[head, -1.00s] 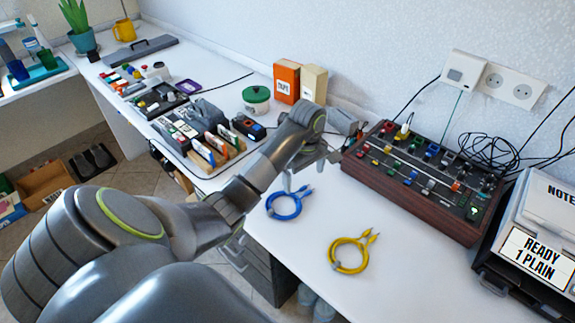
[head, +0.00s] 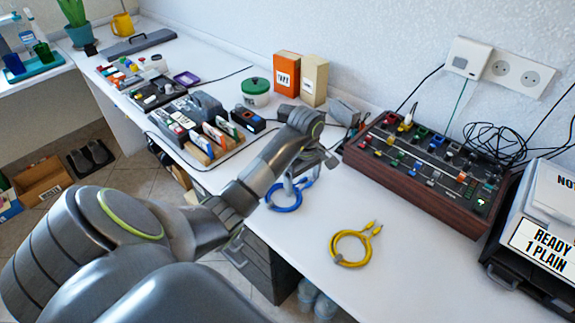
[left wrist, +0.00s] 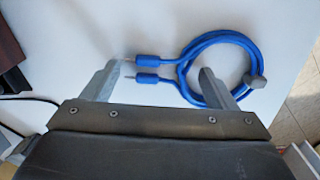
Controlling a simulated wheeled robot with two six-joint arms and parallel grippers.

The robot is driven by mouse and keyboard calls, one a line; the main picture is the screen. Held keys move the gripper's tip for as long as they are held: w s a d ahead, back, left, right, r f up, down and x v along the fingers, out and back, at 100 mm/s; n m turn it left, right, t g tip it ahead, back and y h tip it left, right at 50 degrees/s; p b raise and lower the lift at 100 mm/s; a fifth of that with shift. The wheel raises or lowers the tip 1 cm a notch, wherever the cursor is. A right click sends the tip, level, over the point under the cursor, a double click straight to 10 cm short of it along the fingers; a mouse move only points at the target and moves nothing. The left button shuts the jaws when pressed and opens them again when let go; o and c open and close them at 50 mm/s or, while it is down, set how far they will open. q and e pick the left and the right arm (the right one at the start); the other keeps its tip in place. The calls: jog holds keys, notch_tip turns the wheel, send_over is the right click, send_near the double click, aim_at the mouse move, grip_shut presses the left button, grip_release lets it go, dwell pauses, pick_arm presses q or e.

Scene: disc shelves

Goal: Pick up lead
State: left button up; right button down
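A blue lead (head: 285,203) lies coiled on the white desk near its front edge, partly hidden in the head view by my left gripper (head: 292,190). In the left wrist view the blue lead (left wrist: 182,67) shows its coil and two plug ends. My left gripper (left wrist: 160,85) is open there, its two fingers wide apart. The right finger overlaps the coil in the picture, and the plugs lie between the fingers; I cannot tell if they touch. A yellow lead (head: 350,249) lies coiled on the desk to the right. My right gripper is not in view.
A wooden-sided mixer panel (head: 425,175) with a tangle of black cable stands behind the leads. A black device labelled READY 1 PLAIN (head: 541,246) is at the right. Small racks (head: 195,130) stand to the left. The desk around the yellow lead is clear.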

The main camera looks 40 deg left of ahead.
pick_arm(q)
jog(key=c, duration=0.8)
jog(key=shift+r+p, duration=0.3)
jog(key=shift+r, duration=0.35)
notch_tip(320, 180, up, 9)
jog(key=p, duration=0.8)
jog(key=shift+f, duration=0.15)
